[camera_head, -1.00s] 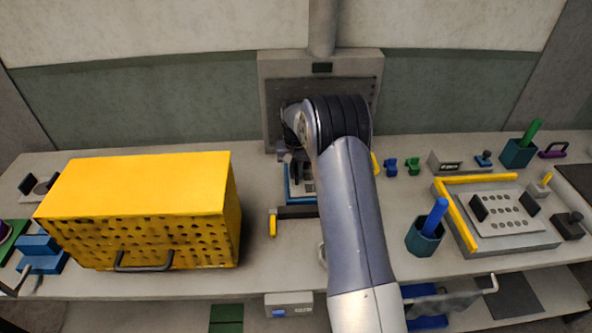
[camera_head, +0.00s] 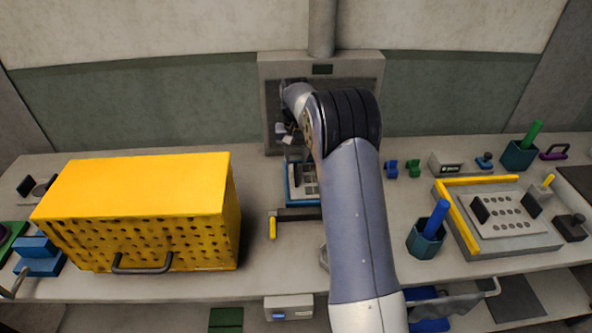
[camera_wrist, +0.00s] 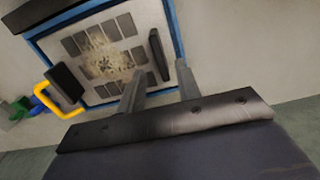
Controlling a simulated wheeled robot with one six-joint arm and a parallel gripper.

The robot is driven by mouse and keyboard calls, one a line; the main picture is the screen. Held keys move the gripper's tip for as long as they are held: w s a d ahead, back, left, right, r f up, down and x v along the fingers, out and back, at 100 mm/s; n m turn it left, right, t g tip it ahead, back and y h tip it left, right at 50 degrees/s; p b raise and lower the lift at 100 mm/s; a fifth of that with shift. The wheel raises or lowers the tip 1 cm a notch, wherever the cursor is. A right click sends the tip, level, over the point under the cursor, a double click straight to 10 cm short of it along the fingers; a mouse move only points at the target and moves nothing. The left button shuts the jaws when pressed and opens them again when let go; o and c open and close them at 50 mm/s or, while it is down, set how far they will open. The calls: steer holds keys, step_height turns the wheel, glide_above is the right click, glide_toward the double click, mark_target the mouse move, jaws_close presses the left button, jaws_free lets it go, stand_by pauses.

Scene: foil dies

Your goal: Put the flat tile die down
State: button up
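The flat tile die is a pale plate with several grey rectangular tiles and a stained middle. It shows in the wrist view (camera_wrist: 128,26), with a black grip block on either side. It lies in a blue-edged holder (camera_wrist: 172,22). In the head view the die (camera_head: 306,181) is partly hidden by my arm, in its blue holder (camera_head: 301,202) at the middle of the bench. My gripper (camera_wrist: 160,80) has its two fingers apart with nothing between them. In the head view my gripper (camera_head: 284,134) is above and behind the die, clear of it.
A yellow perforated box (camera_head: 140,210) stands on the left. A die with round holes (camera_head: 506,212) sits right, beside a yellow corner guide (camera_head: 455,215). A cup with a blue stick (camera_head: 424,240) stands nearer. A grey panel (camera_head: 365,95) stands close behind my gripper.

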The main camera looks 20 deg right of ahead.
steer(key=shift+r, duration=2.75)
